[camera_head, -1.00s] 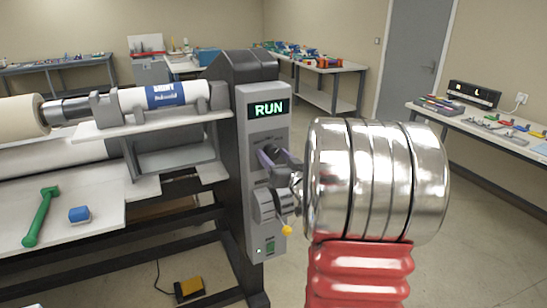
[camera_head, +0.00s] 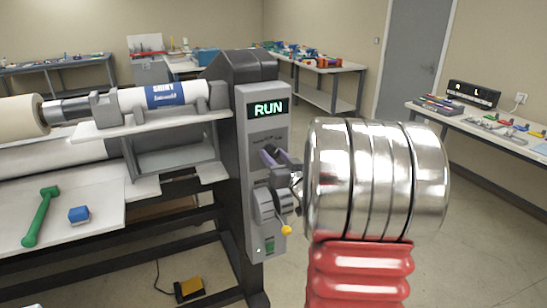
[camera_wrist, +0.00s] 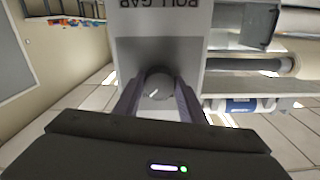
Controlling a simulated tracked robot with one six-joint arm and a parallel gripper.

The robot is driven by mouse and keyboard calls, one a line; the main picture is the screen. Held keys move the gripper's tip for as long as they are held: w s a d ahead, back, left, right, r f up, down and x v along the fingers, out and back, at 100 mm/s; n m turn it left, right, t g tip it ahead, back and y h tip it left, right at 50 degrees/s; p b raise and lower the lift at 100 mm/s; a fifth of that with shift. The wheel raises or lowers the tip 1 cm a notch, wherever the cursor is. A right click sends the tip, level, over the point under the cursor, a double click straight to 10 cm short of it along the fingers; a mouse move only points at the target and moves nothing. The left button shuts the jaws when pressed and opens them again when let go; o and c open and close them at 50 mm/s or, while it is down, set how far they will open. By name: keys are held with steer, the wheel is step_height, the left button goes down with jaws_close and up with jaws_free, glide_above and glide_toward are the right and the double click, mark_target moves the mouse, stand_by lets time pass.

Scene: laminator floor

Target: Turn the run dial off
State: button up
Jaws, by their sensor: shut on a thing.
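The machine's grey control panel (camera_head: 245,165) stands upright, and its display (camera_head: 268,108) reads RUN in green. The run dial (camera_wrist: 157,84) is a round dark knob with a white pointer mark that lies slanted in the wrist view. My gripper (camera_wrist: 157,92) is shut on it, with one purple-grey finger on each side. In the head view my gripper (camera_head: 275,160) meets the panel below the display, and its fingers hide the dial there.
A ROLL GAP label (camera_wrist: 164,3) shows upside down in the wrist view. A larger grey knob (camera_head: 266,205) and a yellow-tipped lever (camera_head: 287,230) sit below my gripper.

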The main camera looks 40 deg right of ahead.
steer(key=n, duration=0.4)
steer(key=shift+n, duration=2.2)
steer(key=shift+r, duration=0.1)
steer(key=o, duration=1)
steer(key=shift+o, duration=0.2)
